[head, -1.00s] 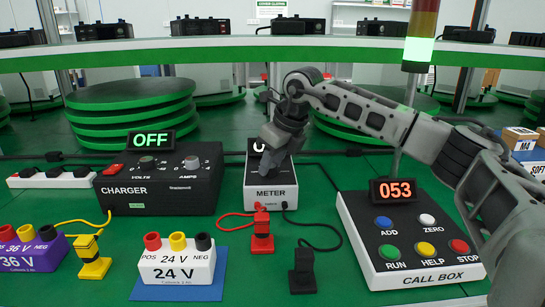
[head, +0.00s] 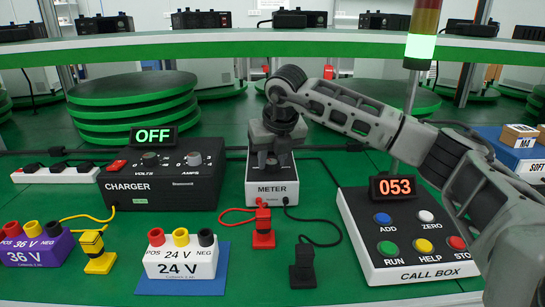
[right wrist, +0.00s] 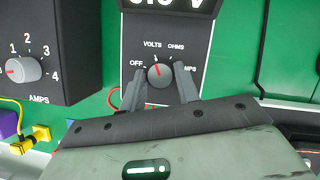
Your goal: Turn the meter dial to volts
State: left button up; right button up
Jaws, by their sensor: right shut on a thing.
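The meter (head: 272,190) is a white box with a black face, standing on the green table in the head view. Its grey dial (right wrist: 159,76) has a red pointer aimed up and slightly left, at the VOLTS label (right wrist: 152,44). The meter's display (right wrist: 170,4), cut off at the top of the right wrist view, shows a reading ending in V. My right gripper (right wrist: 163,92) is shut on the dial, one finger on each side. In the head view the right gripper (head: 270,158) covers the dial and most of the meter's face. My left gripper is out of view.
The charger (head: 160,185), reading OFF, stands close left of the meter. The call box (head: 405,240) is to the right. Red (head: 263,235) and black (head: 302,268) plugs on leads lie in front, near the 24 V block (head: 180,262).

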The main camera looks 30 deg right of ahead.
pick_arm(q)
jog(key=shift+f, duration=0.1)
pick_arm(e)
jog(key=o, duration=1)
jog(key=shift+c, duration=0.2)
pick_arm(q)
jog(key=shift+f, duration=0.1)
pick_arm(e)
jog(key=shift+r, duration=0.1)
jog(key=shift+r, duration=0.25)
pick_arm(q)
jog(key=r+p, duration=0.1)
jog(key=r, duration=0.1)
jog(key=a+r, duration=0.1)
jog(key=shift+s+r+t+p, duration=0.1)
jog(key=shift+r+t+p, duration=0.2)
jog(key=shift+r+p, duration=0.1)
pick_arm(e)
jog(key=v, duration=1.5)
jog(key=shift+s, duration=0.25)
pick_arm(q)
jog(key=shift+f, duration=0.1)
pick_arm(e)
jog(key=shift+a+r, duration=0.1)
